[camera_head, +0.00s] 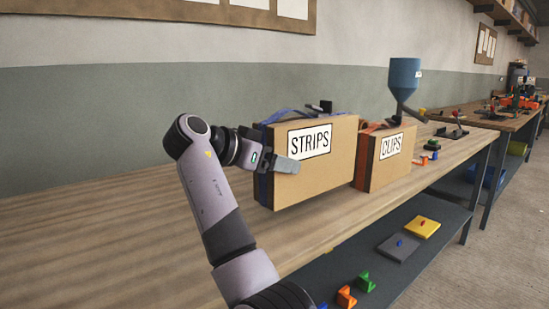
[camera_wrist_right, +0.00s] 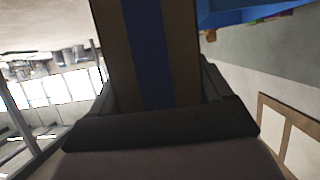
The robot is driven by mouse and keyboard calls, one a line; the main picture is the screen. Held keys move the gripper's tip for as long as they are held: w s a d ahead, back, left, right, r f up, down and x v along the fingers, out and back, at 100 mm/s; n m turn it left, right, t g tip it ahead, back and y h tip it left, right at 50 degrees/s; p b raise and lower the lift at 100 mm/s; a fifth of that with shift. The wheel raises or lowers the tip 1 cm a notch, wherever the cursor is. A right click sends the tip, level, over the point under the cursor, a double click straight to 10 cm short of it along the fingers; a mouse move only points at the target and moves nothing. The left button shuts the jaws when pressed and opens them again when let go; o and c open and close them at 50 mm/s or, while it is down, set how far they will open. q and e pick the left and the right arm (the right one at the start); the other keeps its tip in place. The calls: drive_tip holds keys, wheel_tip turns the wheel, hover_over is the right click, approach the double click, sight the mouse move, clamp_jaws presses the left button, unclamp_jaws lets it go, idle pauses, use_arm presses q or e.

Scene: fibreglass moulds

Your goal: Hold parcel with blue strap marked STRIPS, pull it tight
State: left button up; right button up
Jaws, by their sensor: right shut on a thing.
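The parcel marked STRIPS (camera_head: 318,174) is a brown box standing upright on the wooden bench. Its blue strap (camera_head: 277,116) runs over the top and down the left narrow side, bowing up at the top left corner. A dark buckle-like piece (camera_head: 326,106) sits on top. My right gripper (camera_head: 277,162) is shut on the parcel's left end, one finger across the front face below the label. In the right wrist view, the narrow side with the blue strap (camera_wrist_right: 150,50) stands between the fingers (camera_wrist_right: 160,110). The far finger is mostly hidden in the head view. My left gripper is not in view.
A parcel marked CLIPS (camera_head: 388,165) with an orange strap stands close to the right. A blue funnel (camera_head: 405,76) is behind it. Small coloured parts lie farther right and on the lower shelf (camera_head: 375,258). The bench (camera_head: 90,215) is clear on the left.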

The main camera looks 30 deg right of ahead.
sight(275, 193)
drive_tip(key=shift+f+b, duration=0.6)
drive_tip(key=shift+f, duration=0.5)
drive_tip(key=shift+f+b, duration=0.3)
drive_tip(key=shift+f, duration=0.8)
drive_tip(key=shift+f+b, duration=0.8)
drive_tip(key=shift+f, duration=0.3)
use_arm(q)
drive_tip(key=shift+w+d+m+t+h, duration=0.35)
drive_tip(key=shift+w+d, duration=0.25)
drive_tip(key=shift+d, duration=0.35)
use_arm(e)
drive_tip(key=shift+f, duration=0.1)
drive_tip(key=shift+f, duration=0.2)
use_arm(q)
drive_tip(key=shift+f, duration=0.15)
